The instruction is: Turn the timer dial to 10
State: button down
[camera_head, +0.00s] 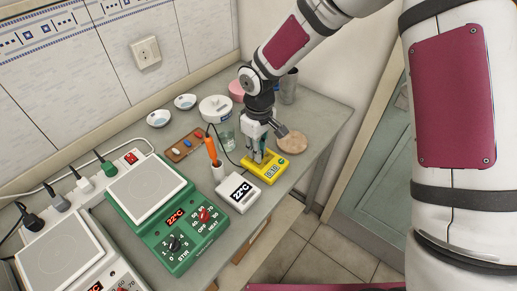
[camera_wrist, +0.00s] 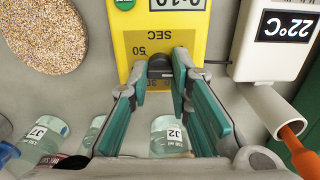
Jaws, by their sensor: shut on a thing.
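The yellow timer (camera_head: 266,166) lies on the bench near its right end. It fills the upper middle of the wrist view (camera_wrist: 130,50), upside down, with "SEC" and a printed 50 showing; its display at the top edge is cut off. The black timer dial (camera_wrist: 160,68) sits at the timer's near end in the wrist view. My gripper (camera_wrist: 162,70) points down at the timer with its teal fingers closed on both sides of the dial. The fingers hide the dial's pointer and part of the scale. The gripper covers the dial in the head view (camera_head: 259,156).
A white 22°C thermometer box (camera_head: 237,192) and a holder with an orange-handled probe (camera_head: 211,150) stand close left of the timer. A green hotplate (camera_head: 160,215) is further left. Glass bottles (camera_wrist: 168,135) stand close by. A round cork mat (camera_head: 292,142) lies behind.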

jog(key=shift+m, duration=1.2)
jog(key=c, duration=1.5)
grip_release()
jog(key=shift+o, duration=0.2)
jog(key=shift+r, duration=0.1)
notch_tip(320, 180, up, 12)
